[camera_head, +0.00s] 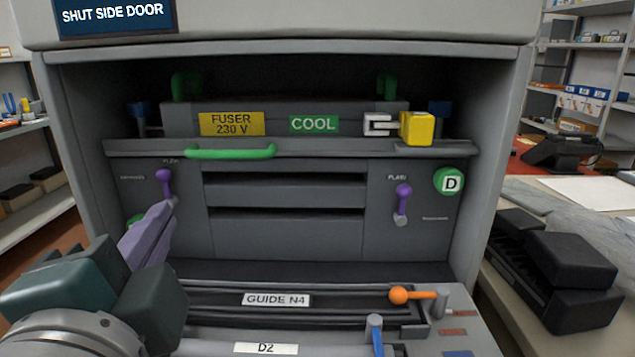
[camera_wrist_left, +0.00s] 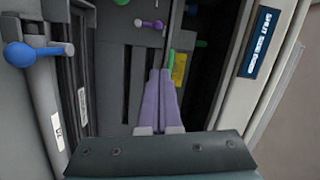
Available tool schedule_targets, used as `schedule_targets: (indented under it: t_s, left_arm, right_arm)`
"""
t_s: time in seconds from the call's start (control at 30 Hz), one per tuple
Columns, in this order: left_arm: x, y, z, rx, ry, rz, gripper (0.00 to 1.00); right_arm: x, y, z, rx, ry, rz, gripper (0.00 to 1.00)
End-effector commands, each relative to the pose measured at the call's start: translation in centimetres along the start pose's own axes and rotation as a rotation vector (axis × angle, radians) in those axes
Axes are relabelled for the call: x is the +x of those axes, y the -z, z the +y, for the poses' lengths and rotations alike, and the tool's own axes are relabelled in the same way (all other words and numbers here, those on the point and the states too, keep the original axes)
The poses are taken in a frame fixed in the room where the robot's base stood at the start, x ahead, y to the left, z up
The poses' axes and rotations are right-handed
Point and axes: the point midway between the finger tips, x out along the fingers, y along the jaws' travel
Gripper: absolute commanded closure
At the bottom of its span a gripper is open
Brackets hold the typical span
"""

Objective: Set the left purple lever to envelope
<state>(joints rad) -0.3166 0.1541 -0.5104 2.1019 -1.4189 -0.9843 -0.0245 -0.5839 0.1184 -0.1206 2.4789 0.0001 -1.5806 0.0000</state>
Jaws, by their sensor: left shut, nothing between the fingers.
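The left purple lever (camera_head: 164,180) is on the grey front panel in the head view. Its knob points up, under the small upper label, with the envelope label to its left. My left gripper (camera_head: 171,207), with pale purple fingers, is shut and empty. Its tips are just below the lever's knob, overlapping its base; I cannot tell whether they touch. In the left wrist view the shut fingers (camera_wrist_left: 160,75) point at the panel and the left lever is not visible. The right purple lever (camera_head: 403,195) also points up; it shows in the wrist view (camera_wrist_left: 157,24). My right gripper is not in view.
A green handle bar (camera_head: 232,152) and the fuser (camera_head: 270,120) with a yellow plug (camera_head: 417,128) sit above the panel. The guide tray (camera_head: 340,299), with an orange-knobbed lever (camera_head: 420,295) and a blue lever (camera_head: 374,330), juts out below. The panel's middle is clear.

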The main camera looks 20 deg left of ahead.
Motion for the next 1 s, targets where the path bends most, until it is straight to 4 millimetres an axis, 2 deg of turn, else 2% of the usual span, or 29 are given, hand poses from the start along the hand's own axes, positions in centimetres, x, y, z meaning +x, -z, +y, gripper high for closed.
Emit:
schedule_targets:
  t_s: [0.27,0.43,0.87,1.0]
  left_arm:
    - [0.1,0.0,-0.1,-0.001,0.000,-0.002,1.00]
    - [1.3,0.0,-0.2,0.001,0.001,-0.002,1.00]
    - [10.1,-0.1,-0.2,0.000,0.002,-0.004,1.00]
    - [11.6,-1.7,-0.1,0.003,-0.002,-0.005,1.00]
  right_arm:
    - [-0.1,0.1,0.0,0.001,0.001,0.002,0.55]
    - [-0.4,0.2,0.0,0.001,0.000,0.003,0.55]
    - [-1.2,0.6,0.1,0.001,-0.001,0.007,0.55]
    - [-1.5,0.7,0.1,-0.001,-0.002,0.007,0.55]
